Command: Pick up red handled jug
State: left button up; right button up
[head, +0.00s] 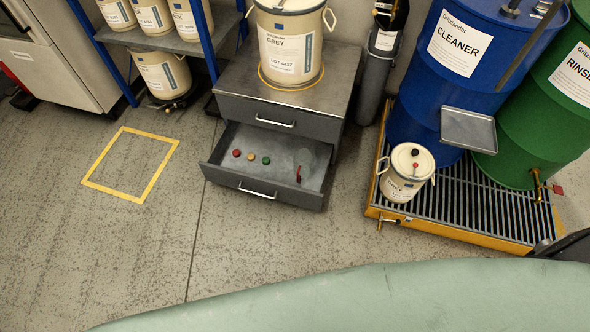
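A red handle (298,174) stands out at the right end of the open lower drawer (225,172). It joins a pale grey, seemingly see-through rounded shape (304,156), which may be the jug; its outline is faint against the drawer floor. I see no other red handled vessel. Neither of my grippers shows in the head view.
Red, yellow and green caps (251,156) lie in the drawer. A GREY pail (290,45) stands on the cabinet. A smaller pail (402,185) and blue (420,90) and green (530,120) drums stand on a yellow-edged grate. Floor before the drawer is clear.

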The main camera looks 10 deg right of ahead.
aim_at(301, 159)
jog(key=z, duration=1.35)
jog(key=j+z, duration=1.4)
jog(key=j, duration=0.15)
jog(key=k+j+z, duration=0.25)
jog(key=j+z, duration=0.2)
